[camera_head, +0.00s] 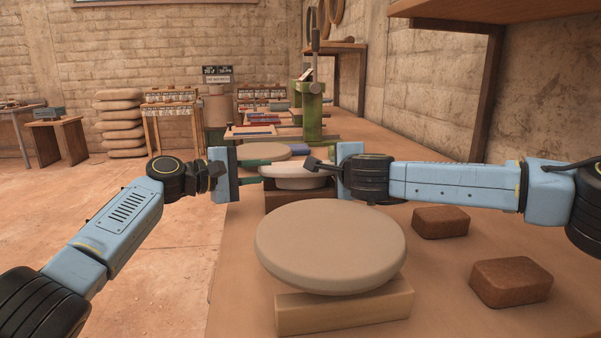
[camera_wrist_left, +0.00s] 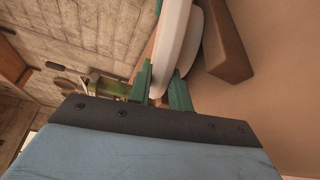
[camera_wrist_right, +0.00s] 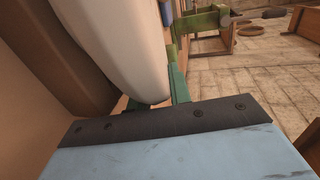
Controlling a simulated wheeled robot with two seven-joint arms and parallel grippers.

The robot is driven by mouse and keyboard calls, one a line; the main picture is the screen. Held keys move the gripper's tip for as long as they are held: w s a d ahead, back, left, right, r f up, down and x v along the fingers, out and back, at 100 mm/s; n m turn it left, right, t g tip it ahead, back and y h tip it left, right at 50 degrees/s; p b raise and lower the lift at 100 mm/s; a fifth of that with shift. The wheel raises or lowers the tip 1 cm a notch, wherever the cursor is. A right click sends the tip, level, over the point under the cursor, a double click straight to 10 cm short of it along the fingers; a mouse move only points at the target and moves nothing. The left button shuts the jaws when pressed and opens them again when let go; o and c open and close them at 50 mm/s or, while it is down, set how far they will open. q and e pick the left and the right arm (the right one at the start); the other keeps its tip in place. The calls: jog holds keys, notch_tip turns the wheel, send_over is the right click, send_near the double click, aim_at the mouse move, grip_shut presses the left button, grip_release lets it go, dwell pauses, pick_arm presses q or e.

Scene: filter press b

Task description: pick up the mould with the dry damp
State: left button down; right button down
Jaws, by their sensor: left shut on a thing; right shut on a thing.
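A pale round mould (camera_head: 293,171) sits between my two grippers in the head view, above a dark brown block (camera_head: 290,198). It shows as a pale rounded form with a second pale layer under it. My left gripper (camera_head: 260,171) is shut on its left edge; the green fingers also show around the rim (camera_wrist_left: 168,42) in the left wrist view. My right gripper (camera_head: 328,171) is shut on the opposite edge, with its green fingers beside the pale side (camera_wrist_right: 125,45) in the right wrist view. I cannot tell whether the mould touches what is below.
A large pale disc (camera_head: 332,245) lies on a light wooden block (camera_head: 344,305) in front. Two brown blocks (camera_head: 440,222) (camera_head: 511,281) lie to the right on the bench (camera_head: 235,290). Another disc (camera_head: 262,151) and a green press (camera_head: 312,115) stand behind.

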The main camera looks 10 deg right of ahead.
pick_arm(q)
jog(key=shift+r, duration=0.25)
pick_arm(e)
jog(key=shift+r, duration=0.3)
